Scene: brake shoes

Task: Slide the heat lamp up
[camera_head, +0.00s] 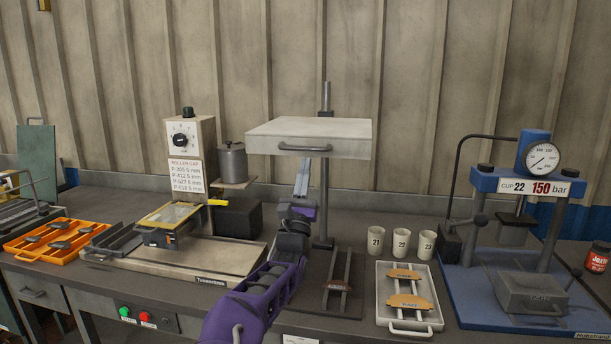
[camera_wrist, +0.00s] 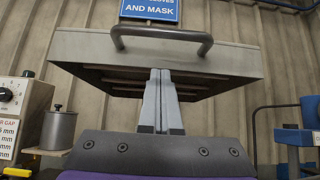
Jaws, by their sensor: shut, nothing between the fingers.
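The heat lamp (camera_head: 309,129) is a pale grey box with a dark handle on its front, mounted on a vertical post (camera_head: 325,200) above the bench. In the wrist view the heat lamp (camera_wrist: 230,58) is seen from below, with dark slots underneath and its handle (camera_wrist: 162,38) at the top. My gripper (camera_head: 303,163) points upward beneath the front part of the lamp. In the wrist view my gripper (camera_wrist: 160,75) is shut and empty, its fingertips at the lamp's underside. I cannot tell whether they touch it.
A dark rack (camera_head: 335,290) stands under the lamp. Three cups (camera_head: 400,243) and a white tray (camera_head: 383,310) with brake shoes are to its right, then the blue press (camera_head: 500,290). A roller machine (camera_head: 180,255) and a grey pot (camera_head: 232,162) are on the left.

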